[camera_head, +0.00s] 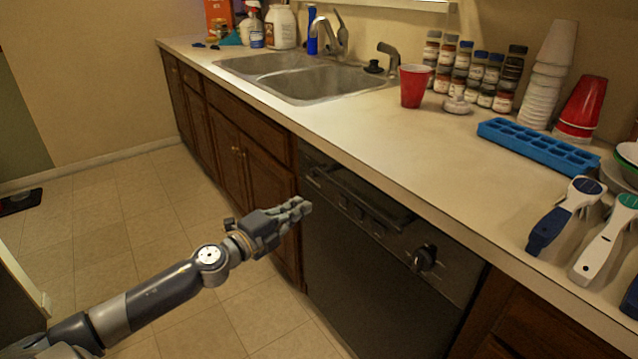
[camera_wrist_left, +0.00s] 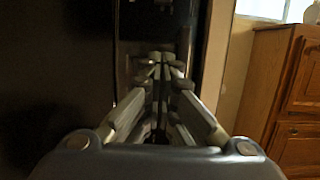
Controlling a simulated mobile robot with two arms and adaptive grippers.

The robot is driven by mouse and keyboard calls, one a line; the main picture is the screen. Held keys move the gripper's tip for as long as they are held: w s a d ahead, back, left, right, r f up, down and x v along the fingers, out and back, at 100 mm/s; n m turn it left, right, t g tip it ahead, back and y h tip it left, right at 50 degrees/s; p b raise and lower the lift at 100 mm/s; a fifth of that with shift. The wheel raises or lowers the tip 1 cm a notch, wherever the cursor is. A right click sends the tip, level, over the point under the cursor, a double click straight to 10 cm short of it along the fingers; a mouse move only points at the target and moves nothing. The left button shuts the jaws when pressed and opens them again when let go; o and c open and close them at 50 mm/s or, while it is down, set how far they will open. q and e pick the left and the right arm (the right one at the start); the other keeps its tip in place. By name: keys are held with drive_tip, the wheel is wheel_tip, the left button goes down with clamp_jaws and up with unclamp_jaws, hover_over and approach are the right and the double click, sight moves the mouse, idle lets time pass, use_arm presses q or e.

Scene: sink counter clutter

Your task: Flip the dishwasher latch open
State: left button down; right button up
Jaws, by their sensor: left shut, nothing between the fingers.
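The black dishwasher (camera_head: 375,285) sits under the counter, with its door closed. Its control panel carries a long dark recessed handle (camera_head: 365,197) and a round knob (camera_head: 423,259) toward the right. I cannot make out the latch clearly. My left gripper (camera_head: 303,207) is shut and empty, in front of the panel's left end; I cannot tell whether it touches. In the left wrist view the closed fingertips (camera_wrist_left: 164,58) point at the dark panel (camera_wrist_left: 150,30), and the fingers hide part of it. My right gripper is not in view.
The counter (camera_head: 400,135) overhangs above the dishwasher. Wooden cabinets (camera_head: 235,150) flank the dishwasher.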

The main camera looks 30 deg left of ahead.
sight(311, 173)
use_arm(q)
drive_tip(key=w+a, duration=0.2)
drive_tip(key=w, duration=0.9)
drive_tip(key=shift+w+a+b, duration=0.15)
drive_tip(key=shift+w+b, duration=0.1)
drive_tip(key=shift+b, duration=0.2)
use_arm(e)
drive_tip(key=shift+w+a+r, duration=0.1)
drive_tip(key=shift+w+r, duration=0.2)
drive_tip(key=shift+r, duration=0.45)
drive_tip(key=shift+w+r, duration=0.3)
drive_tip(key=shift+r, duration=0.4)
use_arm(q)
drive_tip(key=a+b, duration=0.1)
drive_tip(key=w+a+b, duration=0.1)
drive_tip(key=a, duration=0.1)
drive_tip(key=shift+w+a+f, duration=0.15)
drive_tip(key=shift+w+a, duration=0.05)
drive_tip(key=shift+a, duration=0.15)
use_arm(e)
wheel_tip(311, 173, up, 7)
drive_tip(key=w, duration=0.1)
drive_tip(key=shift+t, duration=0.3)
